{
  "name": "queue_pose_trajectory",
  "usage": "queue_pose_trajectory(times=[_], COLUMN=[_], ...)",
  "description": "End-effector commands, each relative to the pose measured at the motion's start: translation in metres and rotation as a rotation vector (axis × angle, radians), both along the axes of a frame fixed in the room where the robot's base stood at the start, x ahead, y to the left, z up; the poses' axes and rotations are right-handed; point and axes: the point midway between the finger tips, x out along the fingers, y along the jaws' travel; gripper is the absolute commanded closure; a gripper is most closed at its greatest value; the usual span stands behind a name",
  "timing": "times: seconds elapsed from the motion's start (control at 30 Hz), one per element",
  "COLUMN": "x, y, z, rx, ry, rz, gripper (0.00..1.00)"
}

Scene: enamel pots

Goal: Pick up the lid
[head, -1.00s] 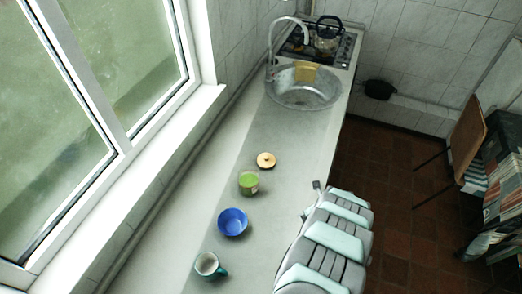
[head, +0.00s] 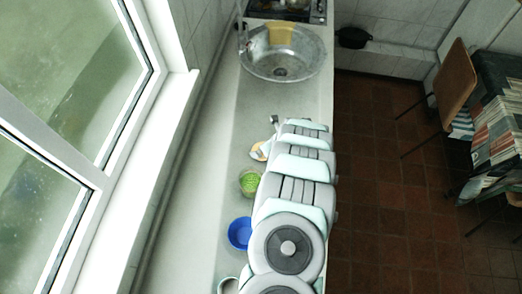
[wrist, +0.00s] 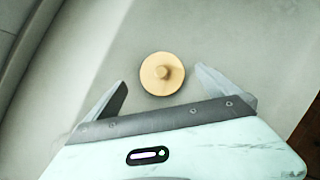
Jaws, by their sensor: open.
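The lid (wrist: 160,76) is a small round tan disc with a knob in its middle, lying on the grey counter. In the wrist view it sits just ahead of my gripper (wrist: 163,86), roughly centred between the two spread fingers. My gripper is open and holds nothing. In the head view the lid (head: 256,152) is partly hidden behind my gripper (head: 271,133). The height of the fingers above the counter is hard to tell.
A green pot (head: 249,183), a blue bowl (head: 238,233) and a teal-handled mug (head: 228,286) stand in a row nearer the camera, partly covered by my arm. A metal sink (head: 281,72) lies beyond. The counter (head: 262,100) between lid and sink is clear.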

Motion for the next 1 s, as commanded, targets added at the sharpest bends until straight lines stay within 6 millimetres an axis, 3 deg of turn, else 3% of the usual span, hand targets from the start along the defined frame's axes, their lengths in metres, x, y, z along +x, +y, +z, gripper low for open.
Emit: queue_pose_trajectory(times=[0.33,0.67,1.0], x=[0.006,0.017,0.024], y=[0.005,0.013,0.017], z=[-0.014,-0.046,-0.056], rx=[0.000,-0.001,-0.003], ry=[-0.001,-0.002,-0.002], rz=[0.002,0.002,-0.001], gripper=[0.00,0.00,0.00])
